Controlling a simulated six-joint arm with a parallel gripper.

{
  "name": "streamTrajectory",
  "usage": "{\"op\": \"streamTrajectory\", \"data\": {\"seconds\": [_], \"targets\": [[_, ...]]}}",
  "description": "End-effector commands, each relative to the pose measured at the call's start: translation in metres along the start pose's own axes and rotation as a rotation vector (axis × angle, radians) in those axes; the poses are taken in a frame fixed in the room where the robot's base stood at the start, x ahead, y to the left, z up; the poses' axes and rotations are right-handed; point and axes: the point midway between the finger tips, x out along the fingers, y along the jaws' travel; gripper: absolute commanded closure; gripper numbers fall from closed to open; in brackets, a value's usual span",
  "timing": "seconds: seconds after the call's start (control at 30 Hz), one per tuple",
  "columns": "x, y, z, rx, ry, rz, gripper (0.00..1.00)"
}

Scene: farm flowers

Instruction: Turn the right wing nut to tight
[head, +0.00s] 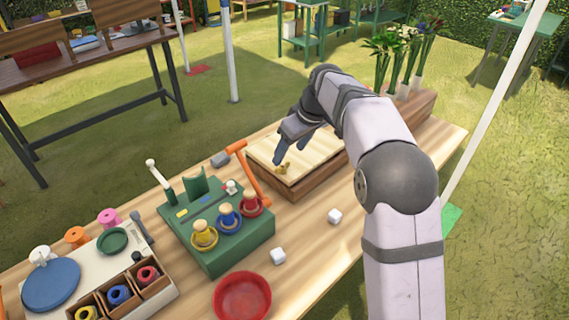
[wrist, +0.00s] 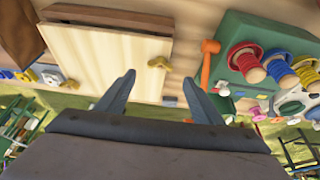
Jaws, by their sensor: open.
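A wooden press with a pale top board (head: 275,150) stands on the table; it also shows in the wrist view (wrist: 105,60). One brass wing nut (head: 282,172) sits at the board's near left corner in the head view. My gripper (head: 297,142) is open and empty above the board. In the wrist view the right-hand nut lies just beyond the gap between my fingertips (wrist: 159,82). The second nut is not visible in the head view.
A green stand (head: 215,245) with ribbon spools and an orange-handled tool (head: 250,172) stand left of the press. White cubes (head: 334,216) and a red bowl (head: 242,298) lie nearer. Flower bunches (head: 400,60) stand behind, in a wooden planter (head: 415,105).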

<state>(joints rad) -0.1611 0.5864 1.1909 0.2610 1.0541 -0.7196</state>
Motion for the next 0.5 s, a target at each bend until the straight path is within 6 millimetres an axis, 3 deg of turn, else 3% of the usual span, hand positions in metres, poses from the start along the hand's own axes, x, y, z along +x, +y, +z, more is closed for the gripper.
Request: {"op": "streamTrajectory", "data": {"seconds": [0.5], "targets": [[0.059,0.000,0.001,0.001,-0.003,-0.001,0.39]]}}
